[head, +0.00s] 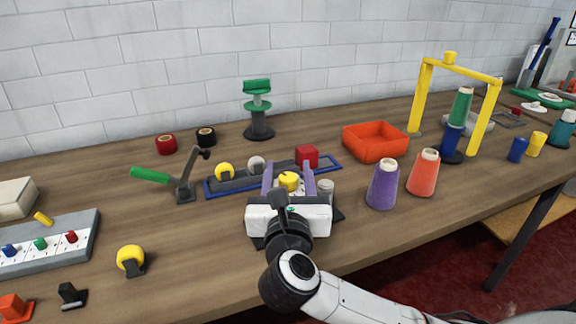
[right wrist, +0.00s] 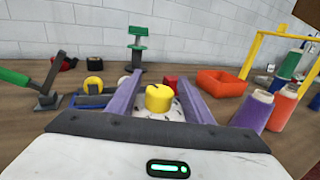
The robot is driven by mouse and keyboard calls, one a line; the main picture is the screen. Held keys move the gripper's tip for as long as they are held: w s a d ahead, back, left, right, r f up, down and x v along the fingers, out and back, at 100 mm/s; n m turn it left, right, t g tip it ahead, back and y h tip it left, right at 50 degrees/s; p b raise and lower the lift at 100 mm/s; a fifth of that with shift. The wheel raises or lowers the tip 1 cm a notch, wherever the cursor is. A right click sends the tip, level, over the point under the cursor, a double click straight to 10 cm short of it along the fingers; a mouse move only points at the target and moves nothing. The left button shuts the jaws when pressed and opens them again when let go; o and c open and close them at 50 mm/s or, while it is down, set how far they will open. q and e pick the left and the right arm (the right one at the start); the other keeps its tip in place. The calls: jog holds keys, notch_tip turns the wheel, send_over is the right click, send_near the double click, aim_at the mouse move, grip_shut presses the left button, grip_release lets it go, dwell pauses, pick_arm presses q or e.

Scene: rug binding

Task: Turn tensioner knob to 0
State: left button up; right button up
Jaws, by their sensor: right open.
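The yellow tensioner knob (head: 289,181) sits on a pale dial base that my right gripper partly hides. In the right wrist view the knob (right wrist: 158,98) has a dark notch on its top, and the pale dial face (right wrist: 172,115) below it has small dark marks too small to read. My right gripper (head: 289,168) is open. Its two purple fingers reach out to the left and right of the knob, with a gap visible on each side in the right wrist view (right wrist: 158,78). My left gripper is not in view.
Behind the knob lies a blue-edged tray (head: 330,162) with a red block (head: 307,156). A green-handled lever (head: 160,176) stands to the left. Purple (head: 383,184) and orange (head: 423,173) thread cones stand to the right, near an orange bin (head: 375,143). The front left table has bare patches.

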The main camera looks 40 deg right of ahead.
jog(key=shift+x, duration=0.95)
